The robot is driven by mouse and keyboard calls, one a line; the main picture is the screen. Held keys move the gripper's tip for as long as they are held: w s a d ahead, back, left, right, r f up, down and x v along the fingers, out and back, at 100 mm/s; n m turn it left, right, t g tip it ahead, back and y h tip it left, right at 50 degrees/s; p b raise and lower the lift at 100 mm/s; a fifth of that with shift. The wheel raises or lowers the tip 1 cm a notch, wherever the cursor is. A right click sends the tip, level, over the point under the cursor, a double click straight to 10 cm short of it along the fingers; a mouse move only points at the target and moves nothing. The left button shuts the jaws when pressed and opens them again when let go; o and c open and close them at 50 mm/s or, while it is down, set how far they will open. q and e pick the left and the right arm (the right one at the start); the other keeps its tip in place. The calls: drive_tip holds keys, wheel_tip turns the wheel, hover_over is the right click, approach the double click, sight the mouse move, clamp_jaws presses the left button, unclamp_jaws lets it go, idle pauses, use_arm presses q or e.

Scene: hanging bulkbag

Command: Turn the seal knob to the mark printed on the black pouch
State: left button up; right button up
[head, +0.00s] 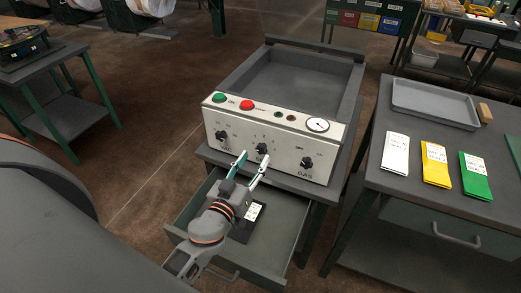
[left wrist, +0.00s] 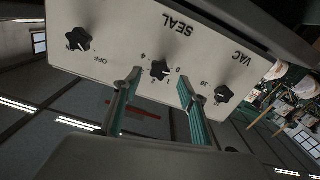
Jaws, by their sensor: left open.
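The white machine panel (head: 225,112) carries three black knobs. The seal knob (head: 262,148) is the middle one, and in the left wrist view (left wrist: 160,69) it sits below the upside-down word SEAL, with small numbers around it. My left gripper (head: 253,158) is open in front of the panel. In the left wrist view its two fingers (left wrist: 158,82) stand apart on either side of the seal knob; I cannot tell whether they touch it. The black pouch (head: 240,229) lies in the open drawer, partly hidden by my left arm. Its white label (head: 254,211) shows, but its print is too small to read.
The VAC knob (head: 221,135) and GAS knob (head: 307,162) flank the seal knob. The open drawer (head: 278,234) juts out under the machine. On the right table (head: 388,125) lie a grey tray (head: 435,102) and white, yellow and green pouches.

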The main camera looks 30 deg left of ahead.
sight(260, 151)
use_arm(q)
drive_tip(key=shift+w+a+p, duration=0.1)
drive_tip(key=shift+w+p, duration=0.3)
drive_tip(key=shift+w, duration=1.85)
drive_tip(key=c, duration=1.1)
